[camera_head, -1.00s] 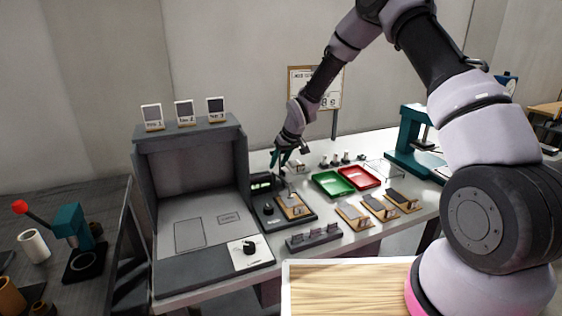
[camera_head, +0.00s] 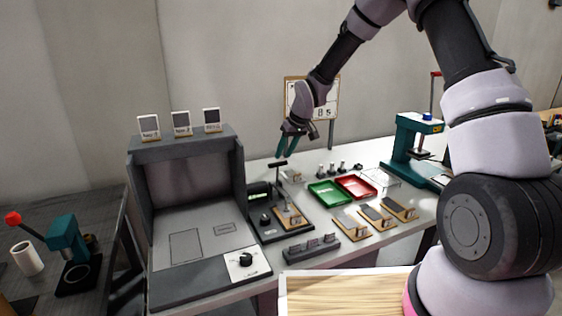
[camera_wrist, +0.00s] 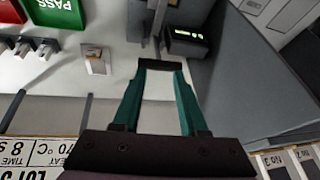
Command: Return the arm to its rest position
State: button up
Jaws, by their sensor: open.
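My gripper (camera_head: 288,146), with teal fingers, hangs above the back of the white table, over a dark device with a small T-shaped post (camera_head: 278,165). In the wrist view my gripper (camera_wrist: 160,66) has its two fingers apart with nothing seen held between them. The arm rises from the right side of the head view and bends over the table. The fingertips look clear of the things below, though the exact gap is hard to tell.
A grey hooded box (camera_head: 190,163) stands left of the arm. A green tray (camera_head: 330,194) and a red tray (camera_head: 355,186) lie right of the gripper. A teal press (camera_head: 412,150) stands farther right. A sign board (camera_head: 325,97) stands close behind the wrist.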

jog(key=shift+s+d+r, duration=0.15)
jog(key=shift+r, duration=0.2)
jog(key=s+d+r+m+t+h, duration=0.1)
jog(key=s+d+r+m, duration=0.1)
jog(key=s+d+r, duration=0.4)
jog(key=s+d+r+m, duration=0.15)
jog(key=d+r, duration=0.25)
jog(key=r, duration=0.4)
jog(key=s+d+r+m+t+h, duration=0.1)
jog(key=s+d+r, duration=0.4)
jog(key=r, duration=0.2)
jog(key=s+d+r+m+t, duration=0.1)
jog(key=s+d+r+m, duration=0.1)
jog(key=s, duration=0.8)
jog(key=s+d+r+m+t, duration=0.1)
jog(key=s+d+r+m, duration=0.2)
jog(key=s, duration=0.7)
notch_tip(320, 180, up, 2)
jog(key=shift+d+m, duration=0.35)
jog(key=shift+d, duration=0.75)
